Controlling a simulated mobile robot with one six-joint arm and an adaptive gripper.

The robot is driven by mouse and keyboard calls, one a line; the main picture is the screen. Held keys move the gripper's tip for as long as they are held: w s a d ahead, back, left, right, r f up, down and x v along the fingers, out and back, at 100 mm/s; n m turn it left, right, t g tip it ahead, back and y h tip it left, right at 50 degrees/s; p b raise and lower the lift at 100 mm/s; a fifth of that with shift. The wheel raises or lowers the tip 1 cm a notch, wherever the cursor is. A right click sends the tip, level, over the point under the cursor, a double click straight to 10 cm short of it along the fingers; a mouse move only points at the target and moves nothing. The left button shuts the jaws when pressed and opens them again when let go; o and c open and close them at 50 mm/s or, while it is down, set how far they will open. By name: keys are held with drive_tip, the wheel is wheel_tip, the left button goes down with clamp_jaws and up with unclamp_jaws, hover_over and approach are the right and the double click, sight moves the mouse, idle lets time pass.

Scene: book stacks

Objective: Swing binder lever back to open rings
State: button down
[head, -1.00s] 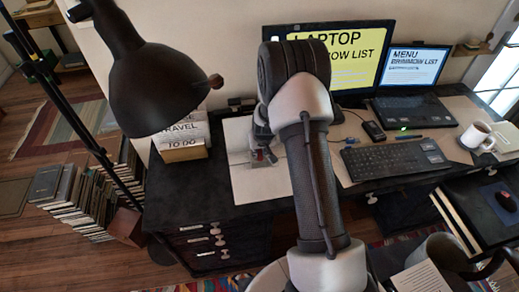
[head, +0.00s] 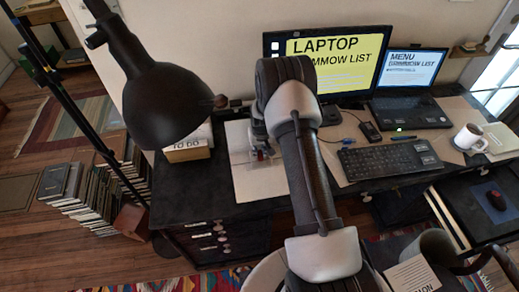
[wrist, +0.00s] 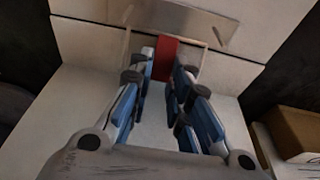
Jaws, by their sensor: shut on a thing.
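The binder (head: 240,172) lies open and flat on the dark desk, a pale sheet-like shape left of my arm in the head view. In the wrist view its pale inner face (wrist: 80,90) fills most of the picture, with a shiny metal plate (wrist: 185,22) across it. The red lever (wrist: 166,55) stands between my fingertips. My gripper (wrist: 164,72), with blue-padded fingers, is shut on the red lever over the binder. In the head view my gripper (head: 262,148) is small and partly hidden by my arm. The rings cannot be made out clearly.
A black desk lamp (head: 165,95) hangs at the left front. A "TO DO" box (head: 186,152) stands left of the binder. A keyboard (head: 390,157), monitor (head: 345,62), laptop (head: 412,110) and mug (head: 470,138) lie to the right. Bare desk shows in front of the box.

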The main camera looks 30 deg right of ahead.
sight(261, 159)
drive_tip(key=c, duration=1.8)
unclamp_jaws()
drive_tip(key=shift+o, duration=0.2)
drive_tip(key=shift+r, duration=0.1)
drive_tip(key=v, duration=1.2)
